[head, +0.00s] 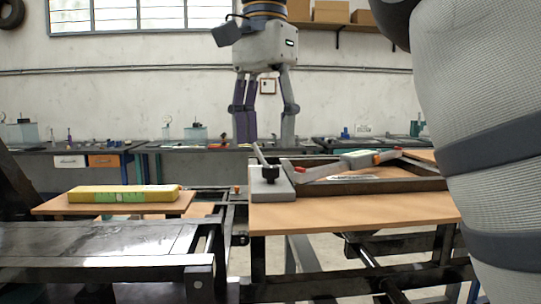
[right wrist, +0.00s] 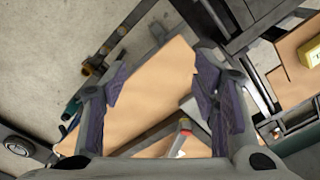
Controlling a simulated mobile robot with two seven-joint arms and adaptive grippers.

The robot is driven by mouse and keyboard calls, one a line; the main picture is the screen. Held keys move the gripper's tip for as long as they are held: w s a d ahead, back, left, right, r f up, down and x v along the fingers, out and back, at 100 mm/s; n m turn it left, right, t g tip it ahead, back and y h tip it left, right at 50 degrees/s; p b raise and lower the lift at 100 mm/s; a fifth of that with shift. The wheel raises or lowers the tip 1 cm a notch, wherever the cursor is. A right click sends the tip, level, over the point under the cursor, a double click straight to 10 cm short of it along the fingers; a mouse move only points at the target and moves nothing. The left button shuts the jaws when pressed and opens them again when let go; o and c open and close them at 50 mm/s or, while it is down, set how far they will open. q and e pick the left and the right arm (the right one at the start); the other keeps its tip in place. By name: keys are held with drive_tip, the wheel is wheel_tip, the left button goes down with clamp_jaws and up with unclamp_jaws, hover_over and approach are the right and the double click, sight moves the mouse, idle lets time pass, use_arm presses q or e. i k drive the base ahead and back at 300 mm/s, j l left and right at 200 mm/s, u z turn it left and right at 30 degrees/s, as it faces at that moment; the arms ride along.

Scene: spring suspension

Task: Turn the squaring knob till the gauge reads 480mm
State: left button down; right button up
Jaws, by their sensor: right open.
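My right gripper (head: 265,134) hangs from the top middle of the head view, fingers pointing down, open and empty. It appears above the right wooden board (head: 350,211), apart from it. In the right wrist view its purple-padded fingers (right wrist: 163,80) stand wide apart over a tan board. A black knob (head: 270,172) sits on a light grey block (head: 272,187) at the board's left end; I take it for the squaring knob. No gauge reading is legible. My left gripper is not in view.
A grey bar with red and orange parts (head: 357,160) lies across a dark frame on the right board. A yellow level-like block (head: 124,194) lies on the left board. A dark metal bench (head: 90,250) fills the lower left. Back benches line the wall.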

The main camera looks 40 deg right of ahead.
sight(269, 172)
drive_tip(key=i+l, duration=0.25)
drive_tip(key=l, duration=0.15)
drive_tip(key=i+l, duration=0.25)
drive_tip(key=l, duration=0.2)
drive_tip(key=k+l, duration=0.25)
drive_tip(key=l+u, duration=0.05)
drive_tip(key=l, duration=0.05)
